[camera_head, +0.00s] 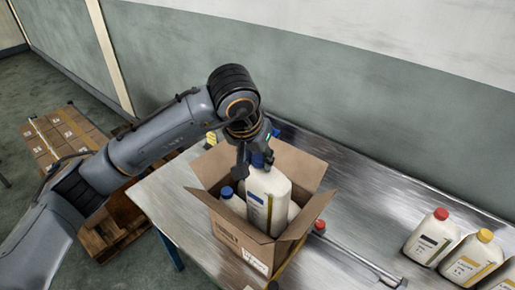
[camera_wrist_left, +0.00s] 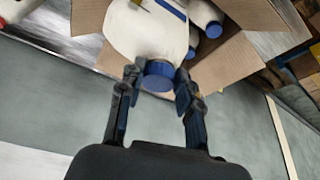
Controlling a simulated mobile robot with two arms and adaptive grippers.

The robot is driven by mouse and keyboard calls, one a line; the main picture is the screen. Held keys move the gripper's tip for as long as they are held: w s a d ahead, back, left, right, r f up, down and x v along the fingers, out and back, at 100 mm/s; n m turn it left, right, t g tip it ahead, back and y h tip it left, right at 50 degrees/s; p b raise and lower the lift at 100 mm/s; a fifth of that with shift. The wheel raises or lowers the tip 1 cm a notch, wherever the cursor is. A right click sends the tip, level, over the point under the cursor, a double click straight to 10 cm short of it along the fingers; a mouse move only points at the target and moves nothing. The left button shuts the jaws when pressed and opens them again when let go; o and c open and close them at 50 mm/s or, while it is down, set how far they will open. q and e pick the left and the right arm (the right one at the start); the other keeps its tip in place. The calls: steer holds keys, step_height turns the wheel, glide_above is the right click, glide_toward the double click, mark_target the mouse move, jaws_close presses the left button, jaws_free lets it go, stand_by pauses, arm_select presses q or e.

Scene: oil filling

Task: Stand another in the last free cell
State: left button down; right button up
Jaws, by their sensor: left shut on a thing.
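An open cardboard box (camera_head: 236,238) stands on the metal table with its flaps spread. My left gripper (camera_head: 258,160) is shut on the blue cap of a white jug (camera_head: 267,190), which is upright over the box, its lower part hidden by the box wall. A jug with a blue cap (camera_head: 231,201) stands in the box to its left, and part of another white jug (camera_head: 293,212) shows to its right. In the left wrist view the held jug (camera_wrist_left: 150,32) hangs from my left gripper (camera_wrist_left: 158,76), beside blue-capped jugs (camera_wrist_left: 207,20). The box floor is hidden. My right gripper is out of view.
On the metal table (camera_head: 340,180) at right stand a red-capped jug (camera_head: 431,238) and a yellow-capped jug (camera_head: 470,260), with another jug cut off by the frame edge. A red-ended rod (camera_head: 355,255) lies right of the box. Cartons on a pallet (camera_head: 65,140) are at left.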

mark_target(257, 171)
arm_select(q)
step_height(257, 171, down, 5)
steer(key=shift+d+f+b, duration=0.1)
steer(key=shift+b, duration=0.8)
step_height(257, 171, down, 10)
steer(key=b, duration=1.1)
steer(key=shift+f, duration=0.1)
steer(key=shift+f+b, duration=1.15)
steer(key=shift+b, duration=0.15)
steer(key=shift+f+b, duration=1.05)
steer(key=shift+b, duration=0.2)
steer(key=c, duration=0.8)
jaws_free()
steer(key=shift+s+r, duration=0.1)
steer(key=shift+f, duration=0.2)
steer(key=v, duration=1.2)
steer(key=shift+s, duration=0.1)
